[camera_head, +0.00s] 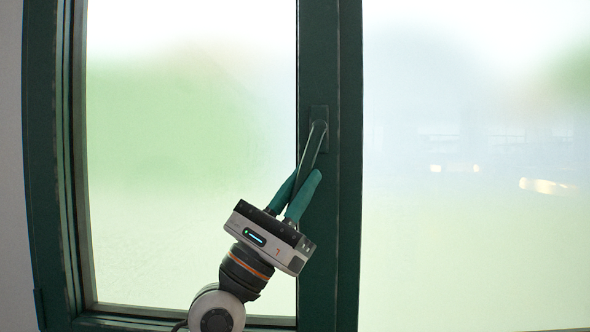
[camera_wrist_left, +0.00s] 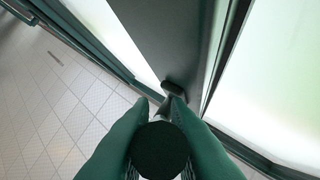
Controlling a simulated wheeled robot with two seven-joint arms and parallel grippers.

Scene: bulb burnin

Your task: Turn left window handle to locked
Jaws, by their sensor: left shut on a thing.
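The left window handle (camera_head: 312,145) is a dark green lever on a plate on the dark green window frame. In the head view it slants from its pivot at the top down and slightly to the left. My left gripper (camera_head: 306,182) is shut on its lower part, with the green fingers on either side. In the left wrist view, the handle's round end (camera_wrist_left: 160,150) sits between the fingers of the left gripper (camera_wrist_left: 165,115), and its base lies beyond. My right gripper is not in view.
The left window pane (camera_head: 180,150) is frosted and stands left of the handle's upright post (camera_head: 336,230). Another frosted pane (camera_head: 470,230) fills the right side. A pale wall (camera_head: 12,200) borders the frame at the left. A tiled floor (camera_wrist_left: 50,100) shows in the left wrist view.

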